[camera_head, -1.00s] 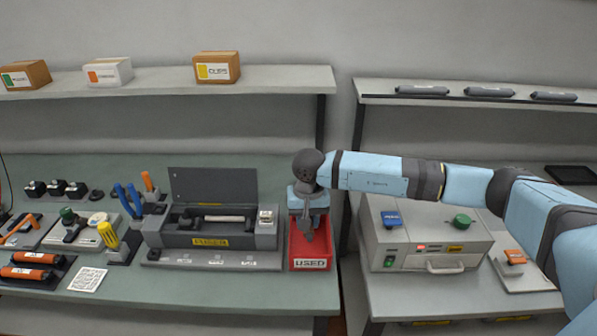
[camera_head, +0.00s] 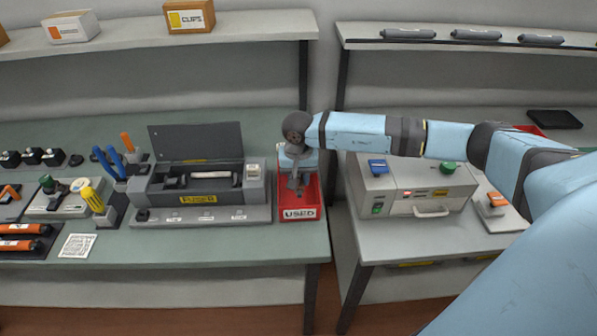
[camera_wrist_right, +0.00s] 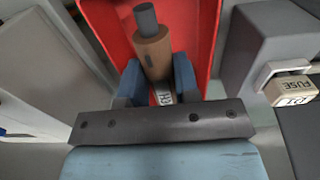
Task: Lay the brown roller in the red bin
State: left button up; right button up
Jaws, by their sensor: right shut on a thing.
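The red bin (camera_head: 313,192) stands at the right end of the left bench, with a white "USED" label on its front. My right gripper (camera_head: 296,184) points down into the bin's opening. In the right wrist view, its two blue fingers (camera_wrist_right: 158,82) are shut on the brown roller (camera_wrist_right: 152,55), which has a dark grey end shaft. The roller is over or inside the red bin (camera_wrist_right: 205,28); whether it touches the floor of the bin I cannot tell. In the head view the roller is mostly hidden by the gripper. My left gripper is not in view.
The grey fuser unit (camera_head: 200,200) with its lid up stands just left of the bin. A grey box with coloured buttons (camera_head: 415,185) stands on the right bench, across a gap. Tools and orange rollers (camera_head: 20,236) lie at the far left.

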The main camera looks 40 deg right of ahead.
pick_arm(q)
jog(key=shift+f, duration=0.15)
pick_arm(e)
jog(key=shift+f, duration=0.45)
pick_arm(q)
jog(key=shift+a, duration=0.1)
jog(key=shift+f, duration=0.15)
pick_arm(e)
jog(key=o, duration=1)
jog(key=shift+r, duration=0.15)
